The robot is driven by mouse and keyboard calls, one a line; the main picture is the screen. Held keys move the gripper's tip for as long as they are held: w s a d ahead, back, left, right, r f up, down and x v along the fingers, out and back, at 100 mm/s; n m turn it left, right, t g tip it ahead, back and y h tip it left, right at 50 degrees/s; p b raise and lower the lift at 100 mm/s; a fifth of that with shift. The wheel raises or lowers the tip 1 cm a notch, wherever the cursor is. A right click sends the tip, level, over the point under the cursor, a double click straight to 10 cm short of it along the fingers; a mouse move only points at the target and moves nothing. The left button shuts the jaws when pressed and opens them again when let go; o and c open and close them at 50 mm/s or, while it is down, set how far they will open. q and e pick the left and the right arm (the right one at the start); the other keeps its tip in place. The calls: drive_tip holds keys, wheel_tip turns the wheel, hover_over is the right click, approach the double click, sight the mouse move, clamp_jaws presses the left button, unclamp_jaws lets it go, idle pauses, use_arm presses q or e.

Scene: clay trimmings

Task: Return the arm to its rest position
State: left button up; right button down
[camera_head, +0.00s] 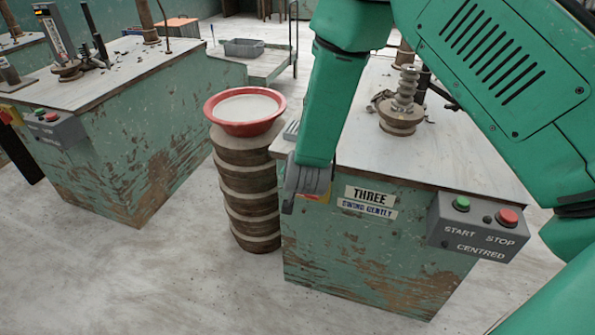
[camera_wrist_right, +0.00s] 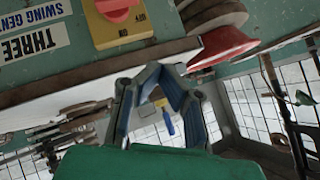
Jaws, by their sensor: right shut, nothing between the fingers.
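My right arm comes in from the upper right in the head view, bends at the top and hangs down. Its gripper (camera_head: 306,182) is at the left front corner of the bench marked THREE (camera_head: 400,250), close to the bench's front face. In the right wrist view the blue-grey fingers of my right gripper (camera_wrist_right: 158,72) come together at their tips with nothing between them. The fingertips lie near a yellow switch box with a red knob (camera_wrist_right: 120,22); I cannot tell whether they touch it. My left gripper is not in view.
A red basin (camera_head: 244,110) of pale liquid stands on a stack of round discs (camera_head: 249,195), just left of the gripper. A clay-like stack (camera_head: 402,105) stands on the bench. A START/STOP box (camera_head: 478,228) is on its front. Floor (camera_head: 180,285) is clear at lower left.

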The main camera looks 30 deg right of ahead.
drive_tip(key=shift+a, duration=0.3)
drive_tip(key=s+a+f+n+g+y, duration=0.1)
drive_tip(key=s+f+n+g+y, duration=0.15)
drive_tip(key=s+f+n, duration=0.7)
drive_tip(key=s+a+f+n+g+y, duration=0.1)
drive_tip(key=s+f+g, duration=0.2)
drive_tip(key=s, duration=1)
drive_tip(key=s+a+f+n+g, duration=0.1)
drive_tip(key=s+f+n+g, duration=0.1)
drive_tip(key=s, duration=1.1)
drive_tip(key=shift+s+f+g+y, duration=0.35)
drive_tip(key=shift+f+g, duration=0.3)
drive_tip(key=shift+f, duration=0.1)
